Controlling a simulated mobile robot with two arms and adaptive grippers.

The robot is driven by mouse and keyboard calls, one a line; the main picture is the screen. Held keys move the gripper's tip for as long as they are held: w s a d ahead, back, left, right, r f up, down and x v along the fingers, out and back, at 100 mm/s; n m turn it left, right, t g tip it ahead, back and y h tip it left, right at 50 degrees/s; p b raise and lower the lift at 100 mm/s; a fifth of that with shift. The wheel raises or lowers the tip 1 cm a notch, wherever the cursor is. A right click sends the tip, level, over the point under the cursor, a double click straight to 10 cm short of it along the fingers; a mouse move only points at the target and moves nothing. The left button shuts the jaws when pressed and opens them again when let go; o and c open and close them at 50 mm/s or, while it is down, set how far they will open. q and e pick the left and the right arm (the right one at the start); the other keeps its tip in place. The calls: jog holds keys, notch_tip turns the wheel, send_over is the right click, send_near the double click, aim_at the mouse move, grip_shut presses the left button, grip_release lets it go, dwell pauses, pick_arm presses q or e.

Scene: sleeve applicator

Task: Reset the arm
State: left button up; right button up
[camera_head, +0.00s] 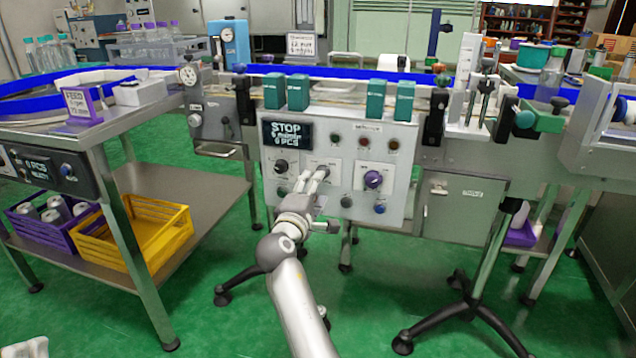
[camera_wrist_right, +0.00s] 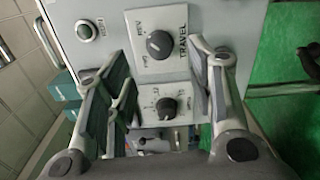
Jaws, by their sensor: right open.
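My right arm reaches up from the bottom of the head view to the grey control panel (camera_head: 395,205). My right gripper (camera_head: 313,178) is open in front of the panel's left half and hides part of it. In the right wrist view, the fingers of the gripper (camera_wrist_right: 162,62) stand apart. A black knob on the TRAVEL plate (camera_wrist_right: 160,43) and a second black knob (camera_wrist_right: 166,106) show in the space between them. No finger visibly grips either knob. My left gripper is not seen.
The panel has a STOP display (camera_head: 286,133), a purple knob (camera_head: 373,180) and several buttons. Teal boxes (camera_head: 298,92) stand on the line above it. A steel table with a yellow crate (camera_head: 150,240) is at left. Green floor is open in front.

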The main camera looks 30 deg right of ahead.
jog(key=shift+v, duration=0.75)
